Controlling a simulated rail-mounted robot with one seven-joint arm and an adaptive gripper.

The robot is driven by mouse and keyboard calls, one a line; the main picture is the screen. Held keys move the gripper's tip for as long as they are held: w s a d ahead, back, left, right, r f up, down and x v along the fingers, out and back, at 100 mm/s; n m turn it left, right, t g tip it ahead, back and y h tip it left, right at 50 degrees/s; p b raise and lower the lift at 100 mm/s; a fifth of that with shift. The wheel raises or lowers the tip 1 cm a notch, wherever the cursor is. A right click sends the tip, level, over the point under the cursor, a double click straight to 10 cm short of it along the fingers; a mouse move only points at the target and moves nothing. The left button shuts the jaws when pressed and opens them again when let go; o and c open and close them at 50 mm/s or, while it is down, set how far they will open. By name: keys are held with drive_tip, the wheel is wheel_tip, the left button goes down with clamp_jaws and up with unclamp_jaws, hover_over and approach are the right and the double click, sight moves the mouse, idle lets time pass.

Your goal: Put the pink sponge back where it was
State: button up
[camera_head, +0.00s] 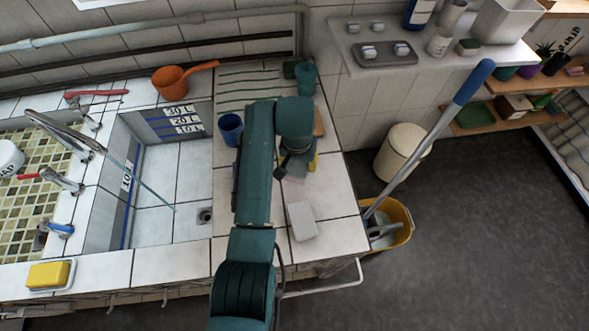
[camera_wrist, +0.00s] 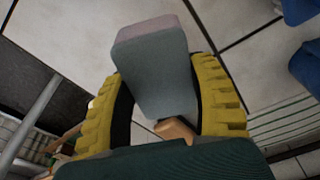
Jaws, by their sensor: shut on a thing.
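My gripper (camera_wrist: 165,95) has yellow ribbed fingers on both sides of a block, the sponge (camera_wrist: 155,75). In the wrist view its broad face looks grey-blue and its far end dull pink. It sticks out past the fingers, over the white tiles. In the head view my gripper (camera_head: 300,165) is above the tiled counter right of the sink, mostly hidden by my arm. Only a faint pinkish patch of the sponge (camera_head: 292,181) shows below it. Whether the sponge touches the tiles I cannot tell.
A pale block (camera_head: 302,221) lies on the counter nearer the front. A blue mug (camera_head: 230,129) stands left of my arm, and a green cup (camera_head: 306,78) at the back. A mop (camera_head: 430,138) leans from a yellow bucket (camera_head: 397,222) to the right.

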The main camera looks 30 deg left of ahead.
sight(299, 171)
wheel_tip(299, 171, down, 4)
drive_tip(key=shift+f, duration=0.1)
drive_tip(key=shift+f, duration=0.15)
drive_tip(key=o, duration=1)
